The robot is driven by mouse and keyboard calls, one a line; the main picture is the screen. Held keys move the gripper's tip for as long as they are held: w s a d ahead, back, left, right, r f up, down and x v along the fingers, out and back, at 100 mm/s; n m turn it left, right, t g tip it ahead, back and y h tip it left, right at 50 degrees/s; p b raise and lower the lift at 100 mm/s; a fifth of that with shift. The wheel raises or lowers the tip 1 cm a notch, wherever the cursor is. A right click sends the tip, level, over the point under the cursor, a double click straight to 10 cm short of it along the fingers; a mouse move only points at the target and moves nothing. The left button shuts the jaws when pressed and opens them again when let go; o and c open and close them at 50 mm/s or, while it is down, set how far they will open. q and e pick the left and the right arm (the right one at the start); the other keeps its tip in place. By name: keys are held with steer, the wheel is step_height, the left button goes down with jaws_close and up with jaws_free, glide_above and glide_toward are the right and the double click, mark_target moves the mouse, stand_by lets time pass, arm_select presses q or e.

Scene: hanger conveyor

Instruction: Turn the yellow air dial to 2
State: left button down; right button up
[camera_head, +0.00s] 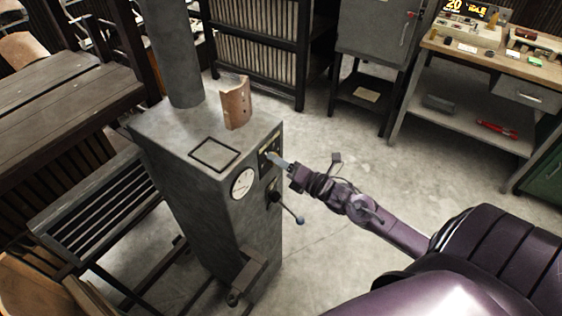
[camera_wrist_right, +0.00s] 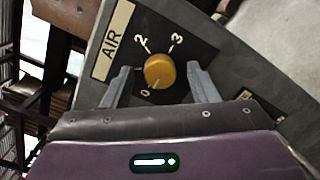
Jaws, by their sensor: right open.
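The yellow air dial (camera_wrist_right: 159,71) is a round knob on a black plate beside the AIR label (camera_wrist_right: 113,42) in the right wrist view. The numbers 0, 2 and 3 show around it; no 1 is visible there. A faint pale mark on the dial's lower edge seems to point toward the 0. My right gripper (camera_wrist_right: 162,84) is open, with one finger on each side of the dial. I cannot tell whether the fingers touch it. In the head view my right gripper (camera_head: 277,161) is at the control panel of the grey machine (camera_head: 215,225). My left gripper is not in view.
A curved brown piece (camera_head: 236,103) stands on top. A slatted bench (camera_head: 90,205) is at left. The floor right of the machine is clear.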

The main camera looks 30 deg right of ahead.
steer(key=c, duration=1)
steer(key=shift+o, duration=0.2)
steer(key=shift+m, duration=0.3)
steer(key=shift+d+m+g+y+p, duration=0.1)
steer(key=shift+m+g+y+p, duration=0.25)
steer(key=shift+m+p, duration=2)
steer(key=shift+a+m+g+y+b, duration=0.1)
steer(key=shift+m+g+y, duration=0.2)
steer(key=shift+m, duration=4.5)
steer(key=shift+d+m+g+y+p, duration=0.2)
steer(key=shift+m+p, duration=0.95)
steer(key=shift+m, duration=2.4)
steer(key=shift+a, duration=0.1)
steer(key=shift+f, duration=0.1)
